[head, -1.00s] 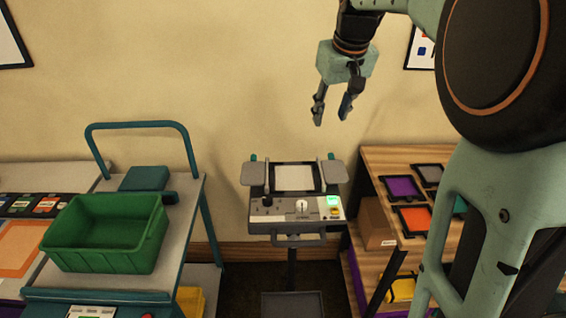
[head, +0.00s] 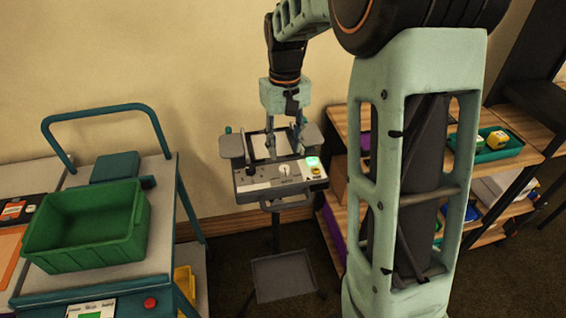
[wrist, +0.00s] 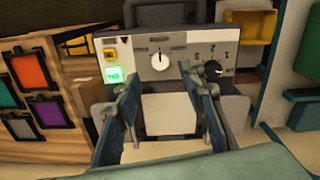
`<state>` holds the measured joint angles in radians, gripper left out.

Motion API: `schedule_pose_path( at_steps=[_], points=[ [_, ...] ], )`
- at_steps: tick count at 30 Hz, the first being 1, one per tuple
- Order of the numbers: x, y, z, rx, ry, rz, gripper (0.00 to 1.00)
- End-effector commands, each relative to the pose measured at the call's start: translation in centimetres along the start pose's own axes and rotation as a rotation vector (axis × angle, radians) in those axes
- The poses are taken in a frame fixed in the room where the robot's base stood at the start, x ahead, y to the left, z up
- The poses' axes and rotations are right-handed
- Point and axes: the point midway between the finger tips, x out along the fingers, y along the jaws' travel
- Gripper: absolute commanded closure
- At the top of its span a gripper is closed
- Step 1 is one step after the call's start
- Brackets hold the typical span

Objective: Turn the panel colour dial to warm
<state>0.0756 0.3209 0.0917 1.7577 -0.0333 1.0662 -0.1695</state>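The grey control panel (head: 262,185) stands on a post near the wall. Its white dial (head: 283,169) also shows in the wrist view (wrist: 160,61), with a dark pointer mark toward the picture top; its lettering is too small to read. A black knob (wrist: 212,69) with numbers around it sits to the right of the dial there. A green lit display (wrist: 114,74) and a yellow button (wrist: 110,53) are on the left. My gripper (head: 284,145) is open and empty, above the panel's pale plate (wrist: 170,115). Its fingertips (wrist: 162,80) appear apart from the dial.
A trolley with a green crate (head: 85,250) stands at the left. A wooden shelf unit (head: 520,140) with trays is at the right. A dark platform (head: 283,277) sits low beneath the panel. Two side plates (head: 232,146) flank the panel's top.

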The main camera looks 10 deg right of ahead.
Motion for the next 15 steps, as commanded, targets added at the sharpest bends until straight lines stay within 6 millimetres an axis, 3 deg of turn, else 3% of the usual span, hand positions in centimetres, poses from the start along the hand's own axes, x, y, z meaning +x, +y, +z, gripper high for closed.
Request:
schedule_pose_path(
  at_steps=[7,15],
  points=[
    [4.5,-0.1,0.1,0.000,-0.003,-0.001,0.63],
    [6.5,0.0,0.0,0.000,0.000,-0.001,0.63]
  ],
)
